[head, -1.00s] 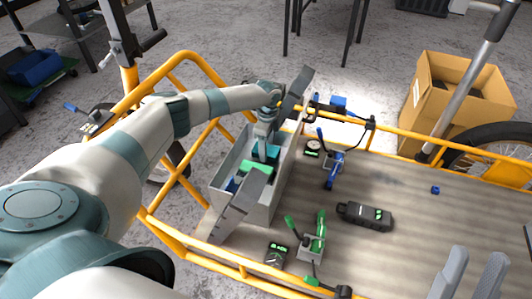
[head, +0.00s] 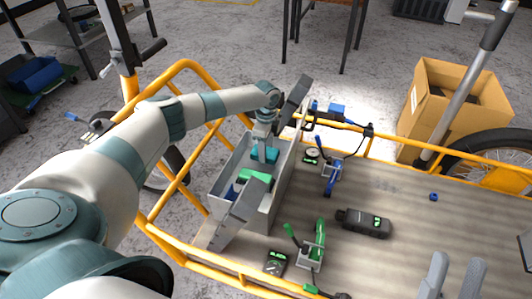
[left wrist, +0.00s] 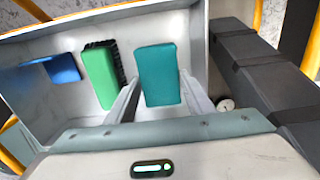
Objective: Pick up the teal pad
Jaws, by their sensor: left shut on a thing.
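The teal pad (head: 266,154) is at the far end of the grey open box (head: 262,213). My left gripper (head: 265,145) reaches down into the box and is shut on the pad. In the left wrist view the teal pad (left wrist: 158,75) stands between the two fingers (left wrist: 157,90). Whether the pad touches the box floor cannot be told. My right gripper (head: 450,277) shows its two grey fingers apart at the lower right, empty.
A green block (left wrist: 100,77) and a blue piece (left wrist: 62,68) lie in the box beside the pad. Yellow rails (head: 400,147) edge the deck.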

